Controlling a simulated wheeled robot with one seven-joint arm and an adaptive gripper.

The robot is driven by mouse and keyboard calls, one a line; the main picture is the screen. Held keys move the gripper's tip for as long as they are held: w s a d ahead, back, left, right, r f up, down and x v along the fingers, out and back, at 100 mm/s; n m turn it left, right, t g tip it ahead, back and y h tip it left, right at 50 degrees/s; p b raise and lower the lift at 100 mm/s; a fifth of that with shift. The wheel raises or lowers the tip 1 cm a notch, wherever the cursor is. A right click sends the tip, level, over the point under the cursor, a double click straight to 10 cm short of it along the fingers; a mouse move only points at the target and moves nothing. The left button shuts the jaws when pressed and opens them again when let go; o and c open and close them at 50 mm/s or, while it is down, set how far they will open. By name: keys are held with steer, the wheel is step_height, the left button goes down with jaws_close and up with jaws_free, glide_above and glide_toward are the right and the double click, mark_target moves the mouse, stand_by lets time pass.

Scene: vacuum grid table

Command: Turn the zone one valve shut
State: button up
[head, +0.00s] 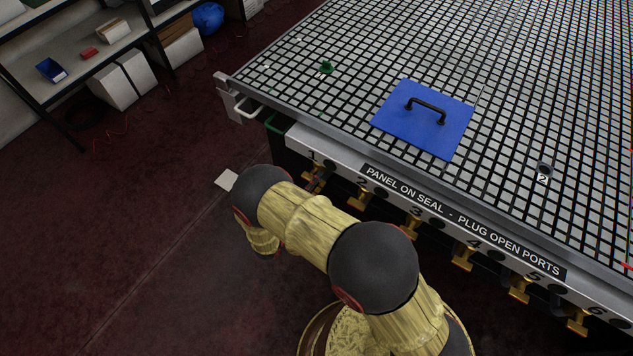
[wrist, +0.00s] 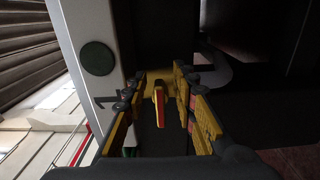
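The zone one valve (wrist: 159,106) shows in the wrist view as a yellow handle with a red face, just beside the front panel marked 1. My gripper (wrist: 160,76) is open, with one finger on each side of this handle. I see dark gaps between the handle and both fingers. In the head view the zone one valve (head: 314,182) is a small brass part under the number 1, partly hidden close to my arm. My gripper is not clear in the head view.
Several more brass valves, such as the zone two valve (head: 360,198), line the front of the grid table (head: 520,60). A blue panel (head: 398,127) with a black handle and a small green plug (head: 327,67) are on top. Shelves (head: 95,55) stand at the upper left.

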steer(key=v, duration=1.2)
stand_by(0.3)
